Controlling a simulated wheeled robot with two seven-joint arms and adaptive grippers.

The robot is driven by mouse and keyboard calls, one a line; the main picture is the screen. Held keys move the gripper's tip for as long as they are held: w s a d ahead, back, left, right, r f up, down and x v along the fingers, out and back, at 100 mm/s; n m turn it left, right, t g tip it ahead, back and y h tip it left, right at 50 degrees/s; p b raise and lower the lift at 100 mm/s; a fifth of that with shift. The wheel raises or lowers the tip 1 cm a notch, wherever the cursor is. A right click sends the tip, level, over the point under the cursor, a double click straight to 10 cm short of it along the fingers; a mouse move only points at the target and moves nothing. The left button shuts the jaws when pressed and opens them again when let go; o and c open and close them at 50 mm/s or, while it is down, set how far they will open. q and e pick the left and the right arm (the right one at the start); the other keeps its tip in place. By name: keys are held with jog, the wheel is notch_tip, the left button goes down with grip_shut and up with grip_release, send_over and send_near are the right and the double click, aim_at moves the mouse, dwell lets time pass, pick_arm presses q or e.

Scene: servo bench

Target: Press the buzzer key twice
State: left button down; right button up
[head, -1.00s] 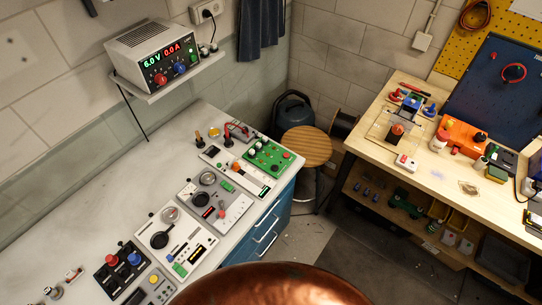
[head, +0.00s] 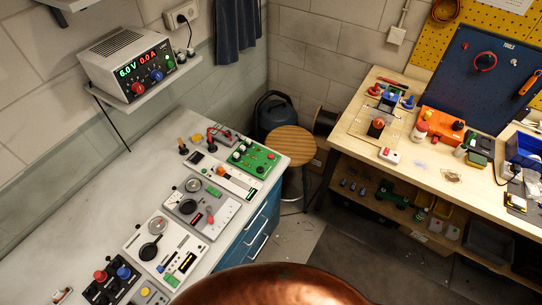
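No part is plainly labelled as the buzzer key, and I cannot tell for sure which one it is. On the wooden bench (head: 345,142) at the right, a clear plate (head: 362,118) carries a black part with an orange knob (head: 376,127), red and blue terminals and a blue-topped block. A small white box with a red button (head: 389,155) lies just in front of the plate. Neither of my grippers is in view.
A grey bench (head: 60,215) on the left holds several instrument panels and a green board (head: 254,158). A round wooden stool (head: 291,142) stands between the benches. Floor in front is open.

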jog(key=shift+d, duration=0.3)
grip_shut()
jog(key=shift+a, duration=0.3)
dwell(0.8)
